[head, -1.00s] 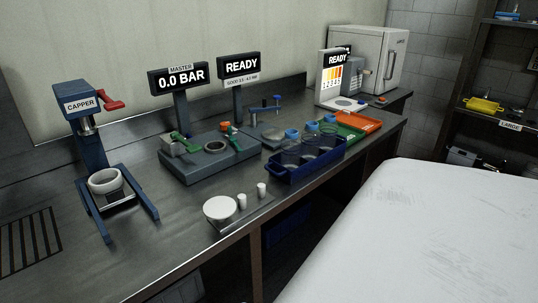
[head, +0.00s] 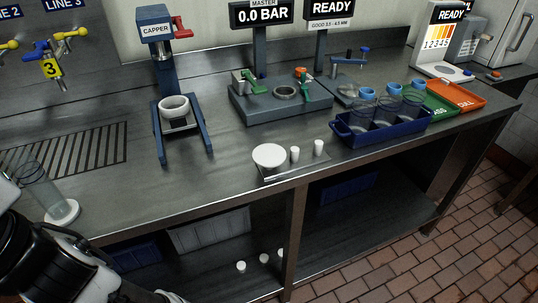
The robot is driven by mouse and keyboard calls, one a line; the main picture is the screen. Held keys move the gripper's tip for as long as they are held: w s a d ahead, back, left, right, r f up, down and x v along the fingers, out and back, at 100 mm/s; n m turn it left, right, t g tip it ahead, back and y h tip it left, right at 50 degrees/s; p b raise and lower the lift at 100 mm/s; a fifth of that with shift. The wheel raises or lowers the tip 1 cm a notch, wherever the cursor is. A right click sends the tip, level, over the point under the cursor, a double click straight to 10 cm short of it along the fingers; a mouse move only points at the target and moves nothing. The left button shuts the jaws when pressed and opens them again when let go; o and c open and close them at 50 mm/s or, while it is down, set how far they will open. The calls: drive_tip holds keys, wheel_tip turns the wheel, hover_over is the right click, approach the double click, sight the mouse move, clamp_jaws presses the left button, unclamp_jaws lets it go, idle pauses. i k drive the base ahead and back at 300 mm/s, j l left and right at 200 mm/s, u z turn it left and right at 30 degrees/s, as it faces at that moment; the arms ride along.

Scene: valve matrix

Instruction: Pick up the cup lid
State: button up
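A flat white disc, which looks like the cup lid (head: 269,155), lies on a small grey tray (head: 300,168) near the front edge of the bench. Two small white cylinders (head: 307,151) stand to its right on the same tray. Part of my black and white arm shows at the lower left, well left of the lid. I cannot make out my gripper's fingers there. A clear cylindrical vessel (head: 42,188) with a white round base (head: 62,213) is at the left, close to my arm; I cannot tell whether they touch.
The blue capper (head: 157,70) with a white ring (head: 174,107) stands behind and left. A grey fixture (head: 280,103) with green clamps is behind the lid. A blue crate (head: 383,133) of clear cups is to the right. The bench between capper and lid is clear.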

sight(265, 155)
drive_tip(key=l+u, duration=0.1)
drive_tip(key=l, duration=0.5)
drive_tip(key=l+u, duration=0.1)
drive_tip(key=l, duration=0.5)
drive_tip(key=i, duration=0.4)
